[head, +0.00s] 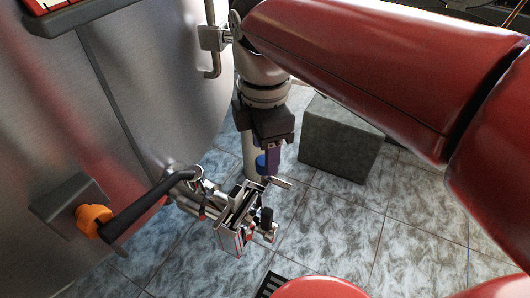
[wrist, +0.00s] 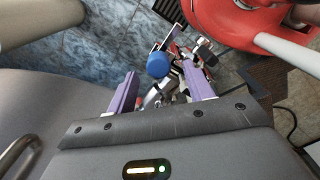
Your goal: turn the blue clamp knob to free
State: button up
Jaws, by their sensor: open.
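The blue clamp knob (head: 261,165) sits at the top of a metal clamp and valve assembly (head: 232,222) beside the tank. In the wrist view the round blue knob (wrist: 158,65) lies in the gap between my two purple fingers. My gripper (wrist: 160,78) is open, with a finger on either side of the knob in the picture. I see no clear contact, and cannot tell how deep the knob sits between the fingertips. In the head view my gripper (head: 270,158) points down at the knob, and its fingers partly overlap it.
The steel tank wall (head: 150,75) fills the left side. An orange piece (head: 93,220) with a black handle (head: 145,205) sticks out from it. A dark grey block (head: 340,137) stands on the tiled floor behind my gripper.

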jog(key=shift+r, duration=2.7)
